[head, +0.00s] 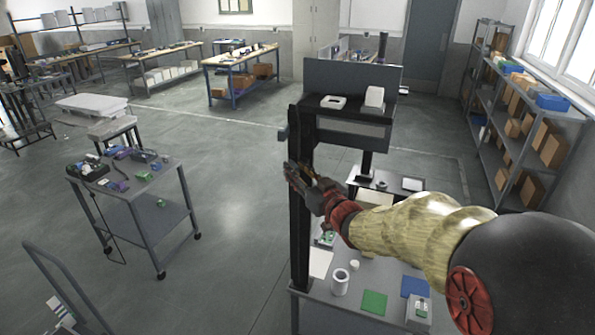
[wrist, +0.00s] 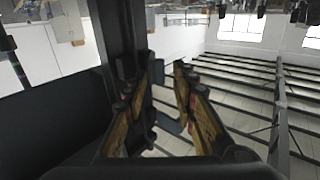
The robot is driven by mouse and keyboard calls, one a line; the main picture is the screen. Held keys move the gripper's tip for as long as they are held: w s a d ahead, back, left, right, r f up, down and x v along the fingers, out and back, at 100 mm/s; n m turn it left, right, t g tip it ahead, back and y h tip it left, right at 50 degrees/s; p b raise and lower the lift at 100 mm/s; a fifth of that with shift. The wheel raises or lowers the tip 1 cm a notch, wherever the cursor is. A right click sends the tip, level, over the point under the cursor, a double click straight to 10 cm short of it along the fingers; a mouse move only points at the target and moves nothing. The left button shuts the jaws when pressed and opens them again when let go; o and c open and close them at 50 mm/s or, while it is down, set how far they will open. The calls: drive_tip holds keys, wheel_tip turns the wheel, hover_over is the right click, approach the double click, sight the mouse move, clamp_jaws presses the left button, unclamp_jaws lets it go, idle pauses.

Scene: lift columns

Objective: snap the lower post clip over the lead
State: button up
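A tall dark post (head: 300,230) stands upright at the left edge of the workbench; it also shows in the wrist view (wrist: 116,30). My gripper (head: 303,178) is beside the post, about halfway up. In the wrist view my gripper (wrist: 165,75) has its two fingers apart with a gap between them. A dark bracket-like part (wrist: 128,75) is on the post by the left finger; I cannot tell whether they touch. A small grey block (head: 283,133) sticks out from the post higher up. I cannot make out the lead, and the lower clip is not clearly distinguishable.
The workbench (head: 345,310) bears a white cup (head: 340,282), a green mat (head: 374,302) and a blue mat (head: 414,286). A dark upper shelf (head: 350,118) stands behind the post. A cart (head: 150,190) with small parts is at left, with open floor between.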

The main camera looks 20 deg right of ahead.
drive_tip(key=shift+c, duration=1.2)
drive_tip(key=c, duration=0.4)
clamp_jaws()
drive_tip(key=shift+w+d+r+y, duration=0.1)
drive_tip(key=shift+d+y, duration=0.1)
drive_tip(key=shift+y, duration=0.1)
drive_tip(key=n+g+y+p, duration=0.1)
drive_tip(key=y, duration=0.1)
drive_tip(key=d+n+g+y+p, duration=0.1)
drive_tip(key=n+y, duration=0.1)
drive_tip(key=d+n+g+y+p, duration=0.1)
drive_tip(key=y+p, duration=0.1)
drive_tip(key=shift+w+d+n, duration=0.1)
drive_tip(key=shift+w+n, duration=0.25)
drive_tip(key=shift+n, duration=0.05)
